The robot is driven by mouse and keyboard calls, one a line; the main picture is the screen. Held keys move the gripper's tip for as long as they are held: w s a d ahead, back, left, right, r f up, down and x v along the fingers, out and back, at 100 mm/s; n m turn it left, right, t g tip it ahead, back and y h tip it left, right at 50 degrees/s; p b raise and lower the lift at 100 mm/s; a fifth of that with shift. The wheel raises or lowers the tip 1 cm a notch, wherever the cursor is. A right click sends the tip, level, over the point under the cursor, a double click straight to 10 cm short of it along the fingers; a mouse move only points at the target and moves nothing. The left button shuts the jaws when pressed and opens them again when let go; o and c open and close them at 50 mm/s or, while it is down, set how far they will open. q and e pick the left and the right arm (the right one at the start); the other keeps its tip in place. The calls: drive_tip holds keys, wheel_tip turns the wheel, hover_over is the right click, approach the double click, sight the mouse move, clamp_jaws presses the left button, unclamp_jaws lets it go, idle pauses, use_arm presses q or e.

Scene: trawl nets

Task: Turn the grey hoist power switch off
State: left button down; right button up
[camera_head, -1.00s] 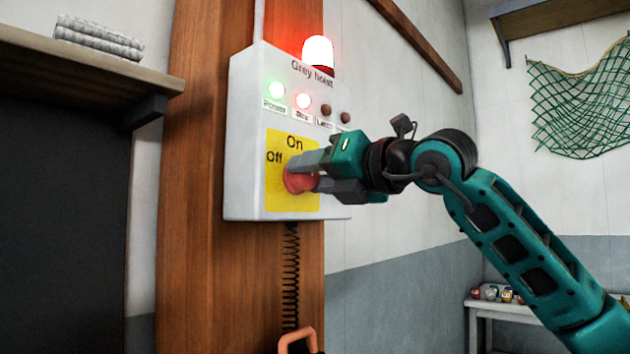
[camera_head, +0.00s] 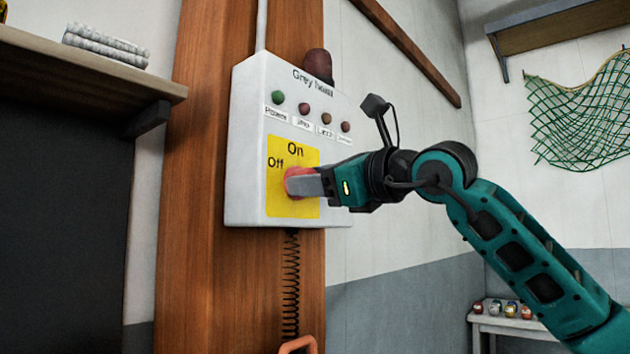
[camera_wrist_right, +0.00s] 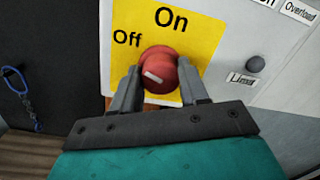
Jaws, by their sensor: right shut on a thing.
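The grey hoist control box (camera_head: 245,150) is fixed to a wooden post, with a yellow plate (camera_head: 278,208) marked On at the top and Off at the left. The red rotary switch (camera_head: 293,180) sits on that plate; it also shows in the right wrist view (camera_wrist_right: 160,68), where its white mark points toward the Off side. My right gripper (camera_head: 308,185) is shut on the switch, one finger on each side of it. The power lamp (camera_head: 278,97), the stop lamp (camera_head: 304,109) and the beacon (camera_head: 318,64) on top are all dark. My left gripper is not in view.
A coiled cord (camera_head: 291,270) hangs below the box to an orange handle (camera_head: 298,345). A shelf (camera_head: 90,65) with folded cloth is at the left. A green net (camera_head: 580,110) hangs on the right wall, above a small bench (camera_head: 500,328) with several small items.

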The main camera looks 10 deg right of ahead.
drive_tip(key=shift+n, duration=2.2)
drive_tip(key=o, duration=1)
drive_tip(key=shift+y, duration=0.3)
drive_tip(key=shift+o, duration=0.2)
drive_tip(key=r+b+v, duration=0.1)
drive_tip(key=b+v, duration=0.1)
drive_tip(key=v, duration=1)
drive_tip(key=shift+s+d+f+b, duration=0.25)
drive_tip(key=shift+s+f+b, duration=0.1)
drive_tip(key=shift+f, duration=0.1)
